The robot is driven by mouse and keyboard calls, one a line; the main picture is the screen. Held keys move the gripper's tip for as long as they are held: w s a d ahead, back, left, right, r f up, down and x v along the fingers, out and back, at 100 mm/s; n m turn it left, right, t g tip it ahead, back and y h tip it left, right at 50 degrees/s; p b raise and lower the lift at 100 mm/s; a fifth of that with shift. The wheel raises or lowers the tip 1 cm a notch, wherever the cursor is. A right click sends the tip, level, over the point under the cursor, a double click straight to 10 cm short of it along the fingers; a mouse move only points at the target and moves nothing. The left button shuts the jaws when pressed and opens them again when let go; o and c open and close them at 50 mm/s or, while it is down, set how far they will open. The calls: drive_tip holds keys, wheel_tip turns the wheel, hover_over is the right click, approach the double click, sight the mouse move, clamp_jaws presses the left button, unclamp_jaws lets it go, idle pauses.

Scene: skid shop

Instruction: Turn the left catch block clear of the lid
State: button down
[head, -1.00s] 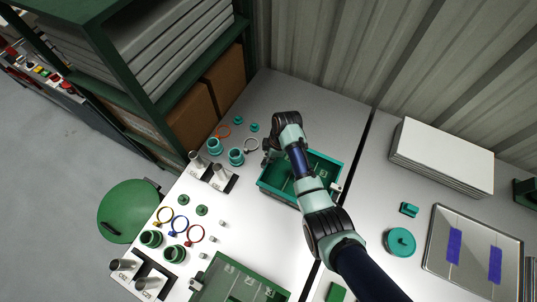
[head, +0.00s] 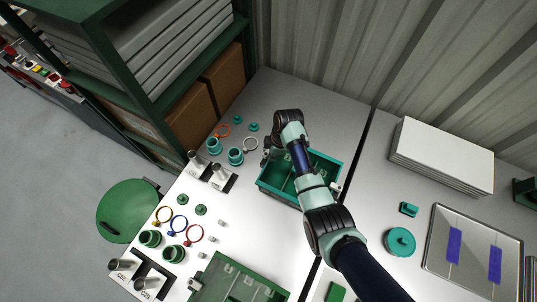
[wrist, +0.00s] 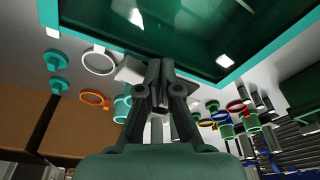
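The teal box (head: 263,186) stands in the middle of the bench, partly covered by my arm. Its rim (wrist: 90,38) fills the top of the wrist view, around a glossy clear green surface (wrist: 185,35) that looks like the lid. A pale catch block (wrist: 130,70) lies at the rim, just left of my fingertips; I cannot tell whether they touch. Another white block (head: 337,187) shows at the box's right end. My gripper (wrist: 160,66) has its fingertips together at the rim, with nothing seen between them. In the head view, my wrist largely hides that place.
Teal cups (head: 236,157), a white ring (head: 250,144) and an orange ring (head: 223,130) lie left of the box. A green box (head: 205,285) stands in front. Metal posts (head: 196,160) stand at the left bench edge. A shelf (head: 150,100) rises behind left.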

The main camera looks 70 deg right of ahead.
drive_tip(key=shift+w+d, duration=0.15)
drive_tip(key=shift+d, duration=0.05)
drive_tip(key=shift+r, duration=0.1)
drive_tip(key=r+p, duration=0.2)
drive_tip(key=r, duration=0.1)
drive_tip(key=shift+w+r+p, duration=0.15)
drive_tip(key=shift+w+p, duration=0.25)
drive_tip(key=shift+s+r+p, duration=0.25)
drive_tip(key=shift+r+p, duration=0.45)
drive_tip(key=shift+p, duration=0.1)
wheel_tip(320, 180, up, 2)
drive_tip(key=shift+r+p, duration=0.2)
drive_tip(key=shift+p, duration=1)
